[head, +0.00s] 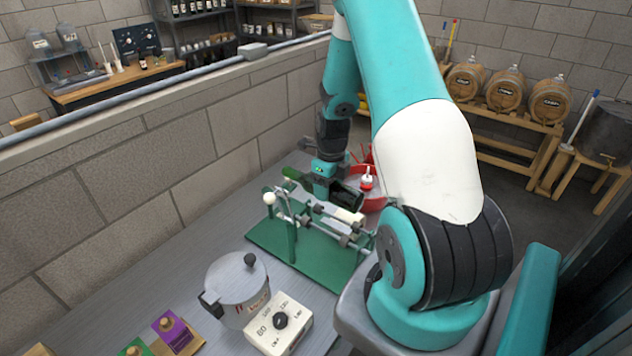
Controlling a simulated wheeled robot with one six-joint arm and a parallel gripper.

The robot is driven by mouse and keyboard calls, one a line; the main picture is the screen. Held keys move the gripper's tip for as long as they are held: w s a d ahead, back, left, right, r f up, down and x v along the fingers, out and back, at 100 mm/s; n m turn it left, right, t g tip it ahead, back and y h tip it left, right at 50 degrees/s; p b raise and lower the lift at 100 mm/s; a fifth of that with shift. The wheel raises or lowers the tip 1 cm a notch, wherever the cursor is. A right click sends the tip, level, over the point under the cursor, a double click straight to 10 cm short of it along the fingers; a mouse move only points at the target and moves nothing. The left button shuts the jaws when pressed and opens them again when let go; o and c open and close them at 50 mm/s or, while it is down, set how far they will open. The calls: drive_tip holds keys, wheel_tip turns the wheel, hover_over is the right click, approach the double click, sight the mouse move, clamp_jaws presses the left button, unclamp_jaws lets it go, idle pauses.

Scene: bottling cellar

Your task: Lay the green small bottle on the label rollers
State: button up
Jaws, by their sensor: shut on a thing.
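The green small bottle (297,178) lies roughly level, with its neck pointing left and its darker body to the right. My gripper (322,184) is shut on it from above. The label rollers (330,232) are metal rods on a green base plate, with a white ball-topped lever at their left end. The bottle is over the back part of the rollers in this view. I cannot tell whether it touches them, and my gripper hides part of the bottle's middle.
A grey lidded pot (237,287) and a white dial box (279,325) stand in front of the rollers. Purple and green label boxes (177,331) are at the lower left. A red tray (374,203) is behind the rollers. A block wall (150,165) borders the bench.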

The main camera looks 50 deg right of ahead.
wheel_tip(320, 180, down, 8)
drive_tip(key=b, duration=0.6)
drive_tip(key=shift+w+f+b, duration=0.1)
drive_tip(key=shift+f+b, duration=0.2)
drive_tip(key=shift+f, duration=0.2)
idle(1.9)
drive_tip(key=o, duration=1.4)
drive_tip(key=shift+o, duration=0.2)
drive_tip(key=shift+r, duration=0.1)
drive_tip(key=r+b, duration=0.1)
drive_tip(key=r, duration=0.4)
drive_tip(key=r+b, duration=0.1)
drive_tip(key=r, duration=0.5)
drive_tip(key=d+r+b, duration=0.1)
drive_tip(key=r+b, duration=0.1)
drive_tip(key=r, duration=0.4)
drive_tip(key=shift+r, duration=0.1)
